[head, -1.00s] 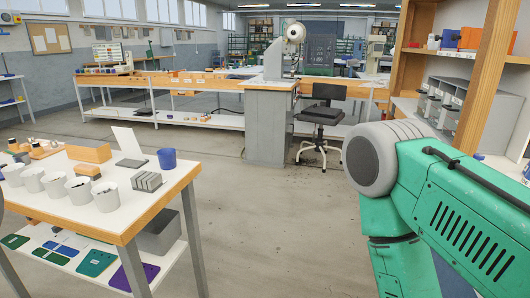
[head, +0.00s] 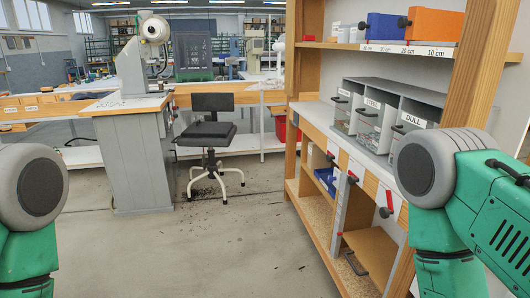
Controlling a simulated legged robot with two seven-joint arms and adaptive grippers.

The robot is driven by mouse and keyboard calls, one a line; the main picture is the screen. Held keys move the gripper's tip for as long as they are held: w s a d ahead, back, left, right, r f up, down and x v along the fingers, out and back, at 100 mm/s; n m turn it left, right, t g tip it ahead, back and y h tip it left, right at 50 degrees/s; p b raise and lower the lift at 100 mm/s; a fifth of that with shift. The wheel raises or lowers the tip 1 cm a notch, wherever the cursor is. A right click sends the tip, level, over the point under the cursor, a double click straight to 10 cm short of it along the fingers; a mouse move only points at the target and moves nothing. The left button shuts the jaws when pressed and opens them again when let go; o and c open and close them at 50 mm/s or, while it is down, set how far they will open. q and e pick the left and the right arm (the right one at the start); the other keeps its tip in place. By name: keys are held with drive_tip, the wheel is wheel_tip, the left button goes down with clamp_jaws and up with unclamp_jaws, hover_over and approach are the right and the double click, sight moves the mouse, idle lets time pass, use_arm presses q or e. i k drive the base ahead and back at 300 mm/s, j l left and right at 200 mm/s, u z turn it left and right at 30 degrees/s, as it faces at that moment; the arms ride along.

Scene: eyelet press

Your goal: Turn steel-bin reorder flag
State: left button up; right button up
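Three grey bins stand side by side on the shelf unit at right. The middle one is the steel bin (head: 369,124), labelled STEEL; the one nearest me is labelled DULL (head: 408,122). The far bin's label is too small to read surely. Small flags sit on white plates along the wooden front edge below the bins. The middle flag (head: 352,178) shows red, as does the near flag (head: 387,211); the far flag (head: 331,156) is small and its setting is unclear. Only green and grey links of my arms show at both sides; both grippers are out of view.
The shelf's wooden uprights (head: 475,82) frame the bins. A blue box (head: 384,27) and an orange box (head: 433,24) stand on the shelf above. A black chair (head: 208,130) and a grey cabinet (head: 147,158) stand left of the unit.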

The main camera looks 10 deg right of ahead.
sight(353, 178)
drive_tip(key=i+j+z, duration=0.45)
drive_tip(key=i, duration=0.2)
drive_tip(key=i+j+z, duration=0.4)
drive_tip(key=i+j, duration=0.15)
drive_tip(key=i+j+z, duration=0.45)
drive_tip(key=j, duration=0.4)
